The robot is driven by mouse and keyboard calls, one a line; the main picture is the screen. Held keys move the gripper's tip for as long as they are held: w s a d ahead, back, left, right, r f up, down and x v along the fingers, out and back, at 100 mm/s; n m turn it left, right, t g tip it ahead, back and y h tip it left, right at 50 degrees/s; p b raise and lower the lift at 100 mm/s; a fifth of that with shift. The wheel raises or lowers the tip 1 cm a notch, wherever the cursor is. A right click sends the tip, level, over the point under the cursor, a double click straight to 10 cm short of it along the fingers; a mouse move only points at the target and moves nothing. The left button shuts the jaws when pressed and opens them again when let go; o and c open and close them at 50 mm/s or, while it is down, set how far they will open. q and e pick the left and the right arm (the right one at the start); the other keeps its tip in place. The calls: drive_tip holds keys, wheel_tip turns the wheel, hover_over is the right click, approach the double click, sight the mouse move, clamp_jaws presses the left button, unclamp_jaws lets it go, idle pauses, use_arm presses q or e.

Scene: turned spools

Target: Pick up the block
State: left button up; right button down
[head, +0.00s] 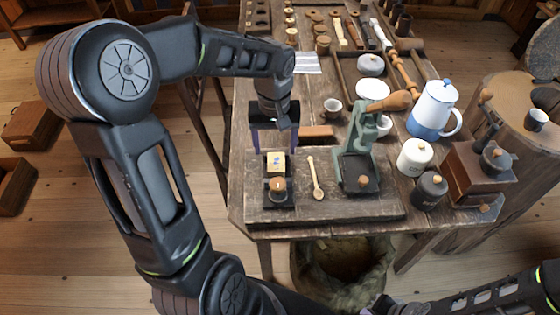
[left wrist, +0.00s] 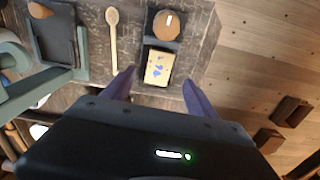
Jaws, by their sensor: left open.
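A small cream block (head: 276,158) with blue marks on top sits on a dark stand near the table's front left. It also shows in the left wrist view (left wrist: 158,68). My left gripper (head: 275,149) is open just behind and above it, its two purple fingers apart. In the left wrist view the fingers (left wrist: 158,84) are on either side of the block's near end, with a gap at each side. My right arm comes in low at the right of the head view; its gripper's fingers cannot be made out.
A round brown-topped piece (head: 277,185) sits just in front of the block. A reddish-brown bar (head: 317,131) lies behind. The table's left edge is close.

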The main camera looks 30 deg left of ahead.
sight(276, 162)
use_arm(q)
drive_tip(key=shift+f, duration=1.4)
drive_tip(key=shift+f, duration=0.1)
wheel_tip(276, 162, down, 5)
drive_tip(key=shift+w+p, duration=0.15)
drive_tip(key=shift+p, duration=0.55)
drive_tip(key=shift+c, duration=0.6)
clamp_jaws()
